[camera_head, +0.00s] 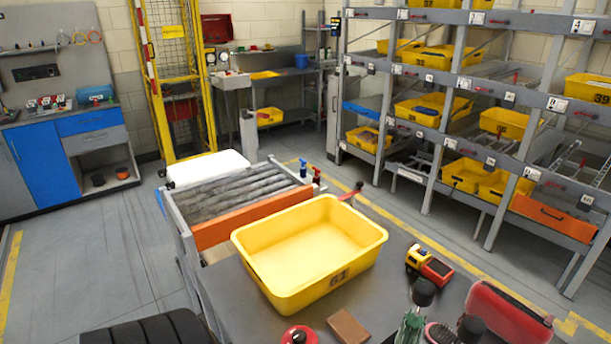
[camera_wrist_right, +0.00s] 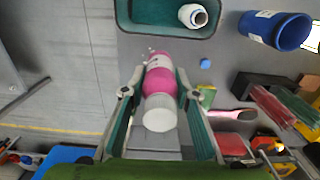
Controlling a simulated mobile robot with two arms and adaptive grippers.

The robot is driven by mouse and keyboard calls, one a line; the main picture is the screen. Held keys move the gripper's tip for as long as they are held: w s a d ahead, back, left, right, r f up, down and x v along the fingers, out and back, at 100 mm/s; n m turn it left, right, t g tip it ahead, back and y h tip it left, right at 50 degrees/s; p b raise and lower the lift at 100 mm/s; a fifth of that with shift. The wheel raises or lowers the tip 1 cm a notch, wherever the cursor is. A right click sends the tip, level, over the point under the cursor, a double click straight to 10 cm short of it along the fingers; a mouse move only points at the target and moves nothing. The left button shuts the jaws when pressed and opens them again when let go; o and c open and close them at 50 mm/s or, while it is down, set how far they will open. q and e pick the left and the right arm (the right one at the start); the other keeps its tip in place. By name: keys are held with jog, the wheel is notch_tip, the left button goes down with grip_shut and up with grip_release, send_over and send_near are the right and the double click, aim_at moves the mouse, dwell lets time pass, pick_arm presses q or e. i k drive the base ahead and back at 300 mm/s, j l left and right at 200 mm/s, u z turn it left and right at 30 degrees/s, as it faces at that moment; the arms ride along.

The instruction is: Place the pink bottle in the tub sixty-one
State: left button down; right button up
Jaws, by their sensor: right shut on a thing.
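The yellow tub sixty-one (camera_head: 337,281), marked 61 on its front, stands empty on the grey table in the head view. The pink bottle (camera_wrist_right: 160,84) with a white cap shows only in the right wrist view, its cap towards the camera. My right gripper (camera_wrist_right: 160,74) is shut on it, one finger on each side. The bottle is held over a grey surface, and its far end points towards a teal bin. My left gripper is in neither view.
Right of the tub lie a yellow and red tool (camera_head: 418,259), a red case (camera_head: 505,318) and several other items. A brown block (camera_head: 348,326) lies in front. In the wrist view, a teal bin (camera_wrist_right: 126,22) holds a white bottle; a blue container (camera_wrist_right: 275,29) is beside it.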

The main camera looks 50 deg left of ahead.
aim_at(303, 265)
jog(key=k+j+u, duration=0.3)
jog(key=j+u, duration=0.5)
jog(key=j, duration=0.85)
jog(key=i+j+u, duration=0.3)
